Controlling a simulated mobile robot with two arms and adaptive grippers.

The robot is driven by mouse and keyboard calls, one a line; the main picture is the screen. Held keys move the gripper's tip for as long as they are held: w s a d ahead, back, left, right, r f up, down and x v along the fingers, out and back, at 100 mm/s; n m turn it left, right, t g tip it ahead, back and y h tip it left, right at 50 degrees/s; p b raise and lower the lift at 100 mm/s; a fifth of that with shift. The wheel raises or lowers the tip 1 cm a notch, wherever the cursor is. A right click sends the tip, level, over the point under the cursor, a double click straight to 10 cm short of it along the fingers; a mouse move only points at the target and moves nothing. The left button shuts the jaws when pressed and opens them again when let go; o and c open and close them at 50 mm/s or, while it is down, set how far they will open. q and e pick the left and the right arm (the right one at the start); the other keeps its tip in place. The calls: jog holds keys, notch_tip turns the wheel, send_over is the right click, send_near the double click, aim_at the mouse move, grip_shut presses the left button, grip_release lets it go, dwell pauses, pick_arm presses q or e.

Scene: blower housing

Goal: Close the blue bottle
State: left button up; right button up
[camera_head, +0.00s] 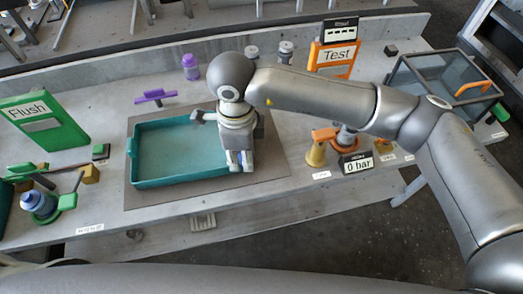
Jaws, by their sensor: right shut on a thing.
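The blue bottle (36,200) stands at the far left of the bench, in a dark round holder with green parts. Its top looks pale blue, and I cannot tell whether a cap is on it. My right gripper (240,165) points down over the right end of the teal tray (165,180). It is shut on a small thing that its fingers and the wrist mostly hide. My left gripper is not in view.
A green Flush panel (45,122) stands at left. A purple bottle (191,67) and a purple valve handle (154,96) are behind the tray. An orange Test stand (333,60), a gauge box (357,163) and a glass-sided box (445,85) are at right.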

jog(key=shift+s+a+r+b, duration=0.2)
jog(key=shift+s+a+r, duration=0.25)
jog(key=shift+s+a, duration=0.2)
jog(key=shift+s+a+r+b, duration=0.15)
jog(key=shift+s+a+r, duration=0.25)
jog(key=shift+s+a, duration=0.25)
jog(key=shift+d, duration=0.15)
jog(key=d+n, duration=0.5)
jog(key=d, duration=0.4)
jog(key=d+n, duration=0.6)
jog(key=d, duration=0.4)
jog(key=d+n, duration=0.6)
jog(key=d, duration=0.3)
jog(key=shift+w+d+r, duration=0.2)
jog(key=shift+d, duration=0.05)
